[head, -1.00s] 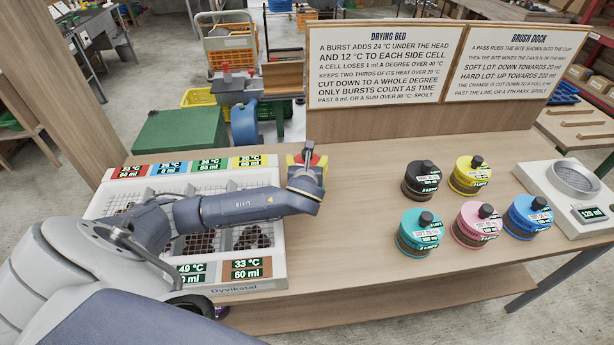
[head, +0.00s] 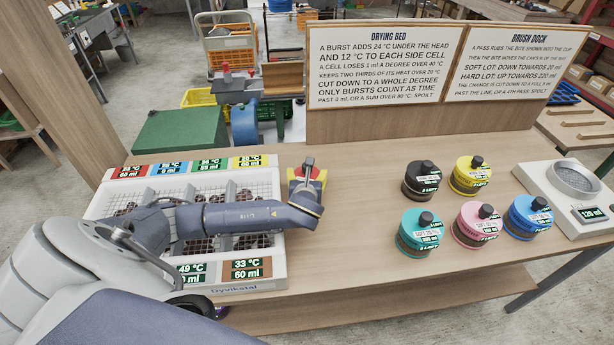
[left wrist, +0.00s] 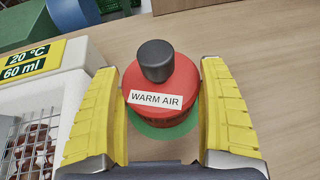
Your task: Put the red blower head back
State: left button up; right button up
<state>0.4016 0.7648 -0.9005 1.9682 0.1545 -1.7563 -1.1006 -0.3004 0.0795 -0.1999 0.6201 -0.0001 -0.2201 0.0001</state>
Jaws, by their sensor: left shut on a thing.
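The red blower head (left wrist: 165,85) has a dark knob on top and a white "WARM AIR" label. My left gripper (left wrist: 160,112) is shut on it, with one yellow finger on each side, and the head looks upright. In the head view my left gripper (head: 308,178) is just right of the drying bed's (head: 277,200) far right corner, and mostly hides the blower head. A green round patch (left wrist: 165,131) shows under the head in the left wrist view. I cannot tell whether the head touches it. My right gripper is not in view.
Black (head: 419,184), yellow (head: 470,178), teal (head: 420,238), pink (head: 474,229) and blue (head: 526,221) knobbed canisters stand right of centre. The brush dock (head: 560,205) is at the far right. The wooden table (head: 350,235) is clear between my gripper and the canisters.

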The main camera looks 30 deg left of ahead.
pick_arm(q)
jog(key=o, duration=1.5)
jog(key=shift+f, duration=0.1)
jog(key=shift+o, duration=0.2)
jog(key=shift+v, duration=2)
